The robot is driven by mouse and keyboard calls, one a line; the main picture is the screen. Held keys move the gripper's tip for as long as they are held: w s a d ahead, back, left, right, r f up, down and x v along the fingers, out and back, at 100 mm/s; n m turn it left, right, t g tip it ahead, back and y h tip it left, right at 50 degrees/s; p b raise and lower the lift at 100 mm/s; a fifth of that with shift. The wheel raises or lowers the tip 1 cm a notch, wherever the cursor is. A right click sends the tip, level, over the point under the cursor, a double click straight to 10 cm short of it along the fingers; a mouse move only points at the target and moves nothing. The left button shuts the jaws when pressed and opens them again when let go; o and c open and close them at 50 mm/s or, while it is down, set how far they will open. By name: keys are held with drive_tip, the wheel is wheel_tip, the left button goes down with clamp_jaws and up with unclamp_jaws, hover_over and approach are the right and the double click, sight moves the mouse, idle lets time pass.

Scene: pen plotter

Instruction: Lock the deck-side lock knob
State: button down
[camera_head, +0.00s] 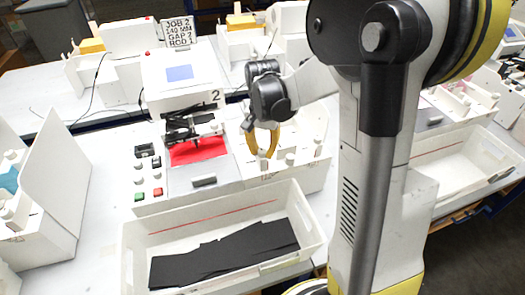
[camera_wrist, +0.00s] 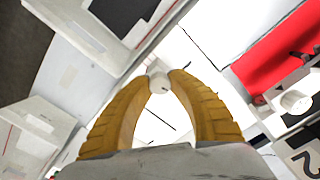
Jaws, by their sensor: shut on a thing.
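My gripper (camera_head: 264,156) has yellow ribbed fingers and points down at the right of the red sheet on the plotter marked 2. In the wrist view my gripper (camera_wrist: 161,78) is shut on a small white round knob (camera_wrist: 160,84), which sits between the two fingertips. I take it for the deck-side lock knob; no lock marking on it is readable. The fingers hide this knob in the head view. The plotter deck holds the red sheet (camera_head: 199,150), with a dark carriage (camera_head: 182,130) across its upper edge.
More white knobs (camera_head: 289,159) stand to the right of my gripper. Green (camera_head: 139,197) and red (camera_head: 157,192) buttons lie at the deck's left. A white bin (camera_head: 135,243) with black sheets is in front. A sign (camera_head: 178,32) stands behind.

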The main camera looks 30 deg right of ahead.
sight(262, 151)
drive_tip(key=shift+m, duration=1.5)
drive_tip(key=c, duration=1.2)
unclamp_jaws()
drive_tip(key=shift+o, duration=0.2)
wheel_tip(262, 151, up, 12)
